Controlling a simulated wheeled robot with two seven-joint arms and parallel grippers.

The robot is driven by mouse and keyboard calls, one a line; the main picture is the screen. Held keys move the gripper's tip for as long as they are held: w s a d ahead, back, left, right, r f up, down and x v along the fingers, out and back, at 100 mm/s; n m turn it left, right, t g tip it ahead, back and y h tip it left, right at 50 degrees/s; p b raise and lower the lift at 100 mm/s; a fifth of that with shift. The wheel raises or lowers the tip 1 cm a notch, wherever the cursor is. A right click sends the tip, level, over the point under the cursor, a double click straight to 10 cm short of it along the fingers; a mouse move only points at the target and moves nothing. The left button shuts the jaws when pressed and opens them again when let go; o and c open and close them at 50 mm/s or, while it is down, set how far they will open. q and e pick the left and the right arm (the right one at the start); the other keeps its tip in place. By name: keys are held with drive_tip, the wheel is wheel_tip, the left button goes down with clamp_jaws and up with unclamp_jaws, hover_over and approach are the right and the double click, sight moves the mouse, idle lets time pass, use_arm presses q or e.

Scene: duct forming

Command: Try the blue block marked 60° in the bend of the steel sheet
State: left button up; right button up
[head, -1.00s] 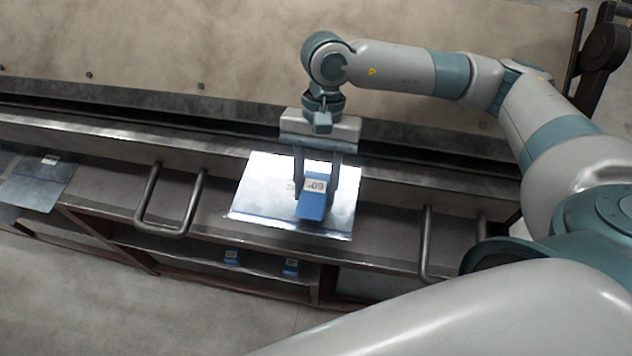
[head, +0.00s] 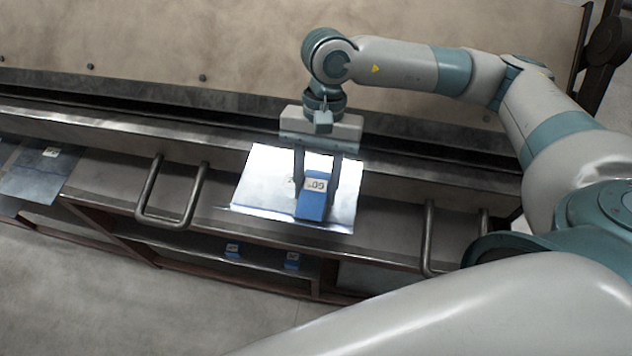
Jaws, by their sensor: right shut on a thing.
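The blue block marked 60° (head: 311,207) has a white label on its top end. My right gripper (head: 314,198) is shut on it, one finger on each side. The block is over the front part of the shiny steel sheet (head: 258,186), which lies on the machine's front ledge. A bend line runs along the sheet near its front edge. I cannot tell whether the block touches the sheet or sits in the bend. My left gripper is not in view.
Another sheet (head: 35,176) with a label lies at the left. Bar handles (head: 150,205) (head: 428,240) stick out at the front on both sides of the steel sheet.

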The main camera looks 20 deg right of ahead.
drive_tip(key=shift+f+b, duration=0.15)
drive_tip(key=shift+b, duration=0.15)
drive_tip(key=shift+s+a+b, duration=0.1)
drive_tip(key=shift+s+b, duration=0.1)
drive_tip(key=shift+b, duration=0.45)
idle(1.6)
idle(0.9)
drive_tip(key=shift+v, duration=2.8)
drive_tip(key=shift+w, duration=0.15)
